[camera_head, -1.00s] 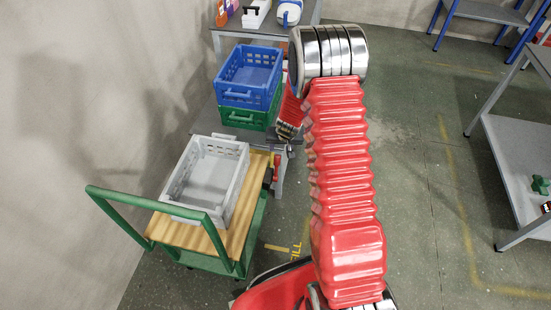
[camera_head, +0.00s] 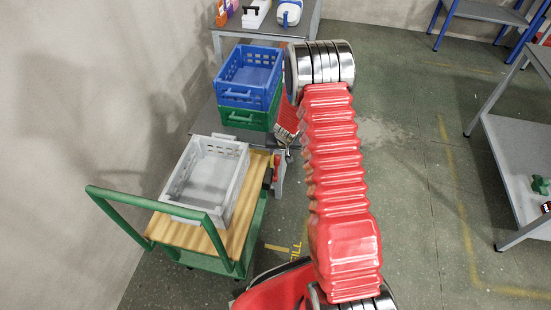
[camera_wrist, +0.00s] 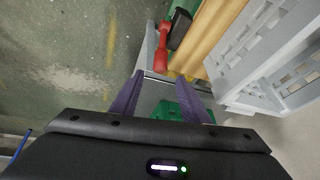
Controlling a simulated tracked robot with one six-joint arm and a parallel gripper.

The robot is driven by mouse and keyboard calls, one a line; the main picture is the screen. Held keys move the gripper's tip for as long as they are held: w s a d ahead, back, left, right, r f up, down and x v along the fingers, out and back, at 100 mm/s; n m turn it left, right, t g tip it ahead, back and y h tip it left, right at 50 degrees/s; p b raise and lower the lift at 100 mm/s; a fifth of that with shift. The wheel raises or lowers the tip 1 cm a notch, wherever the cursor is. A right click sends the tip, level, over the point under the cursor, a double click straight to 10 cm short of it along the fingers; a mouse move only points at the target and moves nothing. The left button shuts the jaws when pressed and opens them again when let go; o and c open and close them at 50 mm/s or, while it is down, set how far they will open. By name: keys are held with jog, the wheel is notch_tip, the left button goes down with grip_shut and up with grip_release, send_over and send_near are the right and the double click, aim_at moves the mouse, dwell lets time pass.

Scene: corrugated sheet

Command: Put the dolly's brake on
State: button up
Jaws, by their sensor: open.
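The dolly stands at the left with a green push handle (camera_head: 160,208) and a wooden deck (camera_head: 186,236). A red lever (camera_head: 276,166) sits beside a black block at the deck's far right corner. The red lever (camera_wrist: 161,46) also shows in the wrist view, upright next to the black block (camera_wrist: 179,28). My gripper (camera_head: 289,154) is close to the lever in the head view, slightly above and right of it. In the wrist view my gripper (camera_wrist: 166,88) has its two purple fingers apart, with nothing between them. The lever lies beyond the fingertips, apart from them.
A grey crate (camera_head: 238,184) stands on the dolly deck. Behind the dolly, a blue crate (camera_head: 233,96) is stacked on a green crate (camera_head: 242,118) on a low grey table, close to my gripper. A grey shelf unit (camera_head: 520,150) stands at right. The floor between is clear.

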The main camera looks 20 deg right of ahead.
aim_at(277, 157)
jog(key=shift+x, duration=4.75)
grip_shut()
jog(key=shift+a, duration=0.25)
